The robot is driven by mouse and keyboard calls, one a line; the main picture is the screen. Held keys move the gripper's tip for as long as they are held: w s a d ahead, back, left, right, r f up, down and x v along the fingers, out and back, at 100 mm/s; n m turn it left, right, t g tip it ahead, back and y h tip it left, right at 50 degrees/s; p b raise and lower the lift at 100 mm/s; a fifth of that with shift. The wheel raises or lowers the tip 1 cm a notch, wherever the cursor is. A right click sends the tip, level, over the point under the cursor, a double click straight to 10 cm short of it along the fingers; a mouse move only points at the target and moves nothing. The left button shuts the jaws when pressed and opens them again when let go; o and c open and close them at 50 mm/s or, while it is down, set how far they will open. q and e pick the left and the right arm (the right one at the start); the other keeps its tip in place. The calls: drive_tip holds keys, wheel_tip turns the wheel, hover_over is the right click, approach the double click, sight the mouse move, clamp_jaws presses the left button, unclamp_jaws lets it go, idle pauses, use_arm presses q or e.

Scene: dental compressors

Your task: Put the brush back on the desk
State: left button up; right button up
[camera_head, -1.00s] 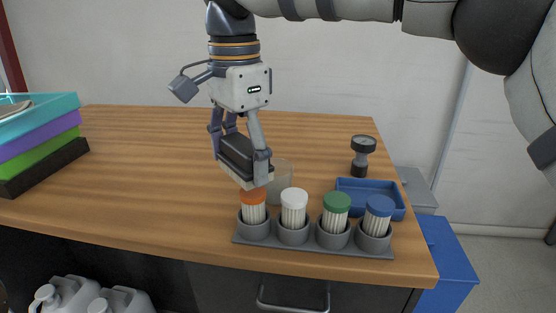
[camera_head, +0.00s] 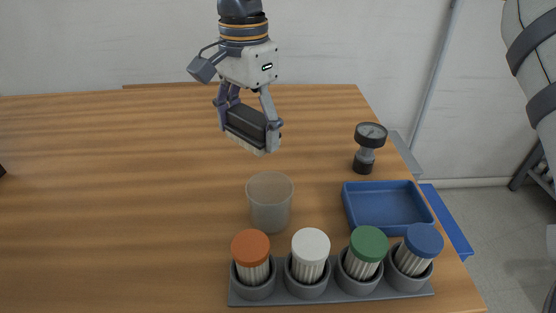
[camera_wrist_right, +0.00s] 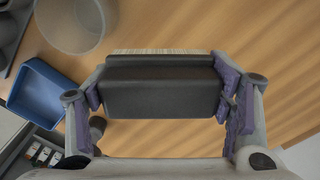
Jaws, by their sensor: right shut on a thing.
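The brush (camera_head: 247,125) has a dark block body and pale bristles facing down. My right gripper (camera_head: 248,118) is shut on it and holds it above the desk (camera_head: 130,190), behind the translucent cup. In the right wrist view the brush (camera_wrist_right: 160,92) lies between both fingers, its bristles showing past the far edge. The wooden desk also fills much of the right wrist view (camera_wrist_right: 285,60). My left gripper is in neither view now.
A translucent cup (camera_head: 270,205) stands near the brush. A grey rack (camera_head: 330,292) of several capped containers sits at the front. A blue tray (camera_head: 385,222) and a gauge (camera_head: 367,150) stand to the right.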

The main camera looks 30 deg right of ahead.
drive_tip(key=d+f, duration=0.1)
drive_tip(key=f, duration=0.1)
drive_tip(key=d+f, duration=0.2)
drive_tip(key=f, duration=0.1)
drive_tip(key=s+d+f, duration=0.1)
drive_tip(key=f, duration=0.2)
drive_tip(key=shift+s+d, duration=0.1)
drive_tip(key=shift+d, duration=0.1)
drive_tip(key=shift+f, duration=0.35)
drive_tip(key=shift+f, duration=0.15)
drive_tip(key=o, duration=1.9)
wheel_tip(320, 180, up, 12)
drive_tip(key=shift+r+p, duration=0.15)
drive_tip(key=shift+p, duration=0.15)
